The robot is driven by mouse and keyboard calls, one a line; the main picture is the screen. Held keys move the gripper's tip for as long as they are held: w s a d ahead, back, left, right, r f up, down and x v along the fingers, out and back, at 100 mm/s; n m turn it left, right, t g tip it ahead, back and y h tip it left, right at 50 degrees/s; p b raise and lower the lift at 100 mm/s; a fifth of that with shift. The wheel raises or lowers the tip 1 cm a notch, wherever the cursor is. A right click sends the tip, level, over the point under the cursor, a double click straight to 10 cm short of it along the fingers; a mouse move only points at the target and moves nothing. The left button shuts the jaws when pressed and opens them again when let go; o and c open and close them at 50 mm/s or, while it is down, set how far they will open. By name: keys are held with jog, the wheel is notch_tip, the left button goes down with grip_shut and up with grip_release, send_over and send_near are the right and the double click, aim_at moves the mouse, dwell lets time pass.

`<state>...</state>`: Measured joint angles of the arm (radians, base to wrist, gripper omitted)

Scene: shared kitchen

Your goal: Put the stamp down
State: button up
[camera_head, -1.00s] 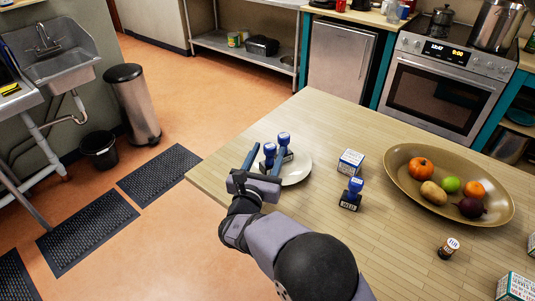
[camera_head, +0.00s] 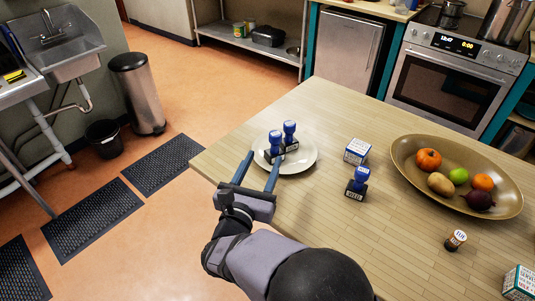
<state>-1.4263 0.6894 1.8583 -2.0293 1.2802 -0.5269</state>
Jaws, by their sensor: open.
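Two stamps with blue handles stand upright on a white plate (camera_head: 305,161) near the table's left corner: a front one (camera_head: 275,146) and a rear one (camera_head: 290,136). A third blue-handled stamp (camera_head: 358,182) with a dark base stands upright on the bare table to the right. My gripper (camera_head: 260,164) is open and empty. Its two blue-grey fingers point toward the plate from the table's left edge. The right fingertip appears near the front of the plate, and the left one lies to the plate's left. Whether a fingertip touches the plate is hard to tell.
A small white-and-blue box (camera_head: 357,151) stands behind the third stamp. A brown oval dish (camera_head: 402,160) of fruit and vegetables lies to the right. A small dark jar (camera_head: 455,240) and another box (camera_head: 520,282) are at the front right. The wooden table (camera_head: 335,120) is clear behind the plate.

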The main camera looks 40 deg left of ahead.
jog(key=shift+v, duration=1.3)
